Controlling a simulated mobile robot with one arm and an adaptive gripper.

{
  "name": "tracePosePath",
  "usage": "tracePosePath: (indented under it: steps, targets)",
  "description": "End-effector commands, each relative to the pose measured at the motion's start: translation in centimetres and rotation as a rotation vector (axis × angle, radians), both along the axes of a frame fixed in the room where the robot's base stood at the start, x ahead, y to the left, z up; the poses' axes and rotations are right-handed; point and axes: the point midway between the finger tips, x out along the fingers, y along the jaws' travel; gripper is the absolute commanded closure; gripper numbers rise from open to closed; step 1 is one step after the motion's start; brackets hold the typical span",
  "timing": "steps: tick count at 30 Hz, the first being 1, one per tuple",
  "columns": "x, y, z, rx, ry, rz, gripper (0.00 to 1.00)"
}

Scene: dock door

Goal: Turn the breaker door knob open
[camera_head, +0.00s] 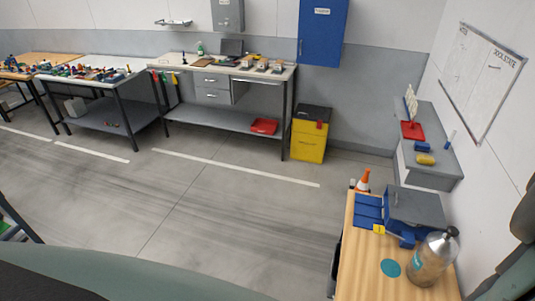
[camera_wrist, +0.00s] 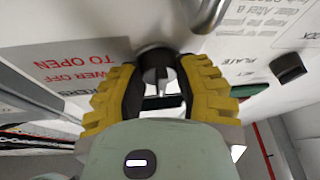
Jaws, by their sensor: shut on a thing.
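The knob (camera_wrist: 155,57), with a dark round collar, sticks out from this panel. My gripper (camera_wrist: 158,84) has two yellow ribbed fingers with dark inner pads. They are shut on the knob, one on each side. The fingers partly hide the knob, and I cannot tell how far it is turned. The door looks closed as far as it shows. My gripper is not in the camera_head view.
A metal handle (camera_wrist: 207,12) and a small black block (camera_wrist: 288,68) are on the panel near the knob. In the camera_head view, a wooden table (camera_head: 362,270) bearing a bottle (camera_head: 430,262) stands at lower right. Benches line the back wall; the middle floor is clear.

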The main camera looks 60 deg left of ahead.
Motion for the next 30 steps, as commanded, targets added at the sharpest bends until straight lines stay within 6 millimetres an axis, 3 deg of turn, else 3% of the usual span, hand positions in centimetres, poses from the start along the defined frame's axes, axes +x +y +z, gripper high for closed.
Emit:
tracePosePath:
  steps: [5, 19, 30]
  targets:
    - [0.01, -0.02, 0.03, -0.001, -0.001, -0.001, 1.0]
    - [0.0, -0.1, -0.08, 0.022, -0.038, -0.002, 1.0]
    - [-0.15, -0.22, -0.62, 0.174, -0.241, -0.008, 1.0]
